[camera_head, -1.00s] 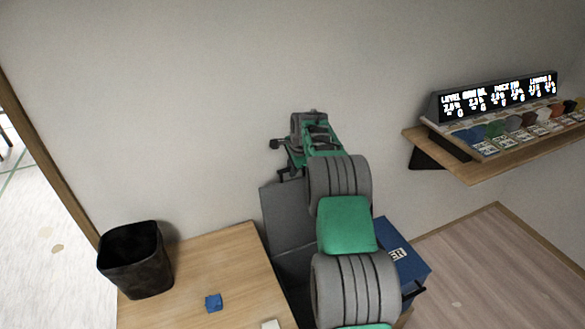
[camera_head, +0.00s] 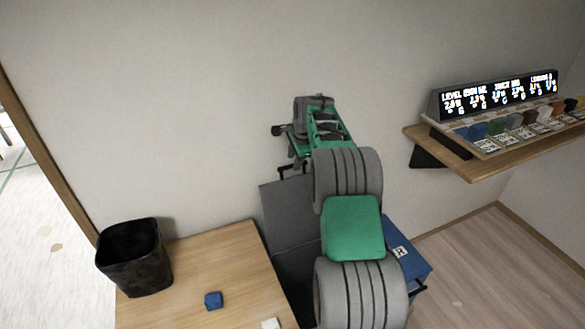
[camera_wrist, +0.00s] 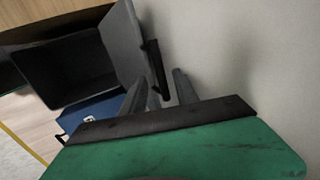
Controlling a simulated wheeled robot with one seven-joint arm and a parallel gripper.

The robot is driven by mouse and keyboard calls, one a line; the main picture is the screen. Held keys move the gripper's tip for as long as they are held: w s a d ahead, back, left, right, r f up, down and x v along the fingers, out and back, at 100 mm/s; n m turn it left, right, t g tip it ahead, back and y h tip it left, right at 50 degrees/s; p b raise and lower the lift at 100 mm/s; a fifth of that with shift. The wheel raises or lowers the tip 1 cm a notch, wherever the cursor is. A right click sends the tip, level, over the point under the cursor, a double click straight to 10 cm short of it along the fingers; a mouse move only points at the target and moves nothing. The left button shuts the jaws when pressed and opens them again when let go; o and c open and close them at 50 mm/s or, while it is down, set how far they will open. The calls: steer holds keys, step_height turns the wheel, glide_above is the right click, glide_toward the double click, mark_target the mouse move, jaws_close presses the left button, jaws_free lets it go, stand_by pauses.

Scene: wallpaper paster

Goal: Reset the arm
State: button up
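My grey and green arm reaches up the middle of the head view, and its end is near the wall. My gripper (camera_wrist: 160,85) shows in the wrist view as two grey fingers spread apart, with nothing visibly held. A grey lid-like panel (camera_head: 286,215) stands upright below the arm's end, with a black handle (camera_wrist: 154,68) at its edge. The handle's lower end appears between or just beyond the fingers; I cannot tell whether it touches them. In the head view my arm hides most of the fingers.
A blue box (camera_head: 410,262) is right of my arm. A wooden table (camera_head: 235,265) holds a black bin (camera_head: 134,260), a small blue block (camera_head: 213,300) and a pale block (camera_head: 271,323). A wall shelf (camera_head: 475,170) with a display (camera_head: 497,95) and coloured items is at right.

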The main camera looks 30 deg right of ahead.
steer(key=v, duration=0.3)
steer(key=s+a+f+n+g, duration=0.2)
steer(key=s+f+n+g, duration=0.1)
steer(key=s+f+n, duration=0.8)
steer(key=s+a+f+n+g+y, duration=0.1)
steer(key=s+a+f+n+g, duration=0.2)
steer(key=s, duration=0.6)
steer(key=s+a+r+n+t+h, duration=0.1)
steer(key=s+a+r, duration=0.3)
steer(key=s+a, duration=0.3)
steer(key=s+a+r+n+t, duration=0.15)
steer(key=s+a+r, duration=0.3)
steer(key=s, duration=0.45)
steer(key=w+a+r+n+t, duration=0.1)
steer(key=a+r+n+t, duration=0.1)
steer(key=a+r, duration=0.4)
step_height(320, 180, up, 3)
steer(key=shift+f+t, duration=0.2)
steer(key=shift+t, duration=0.45)
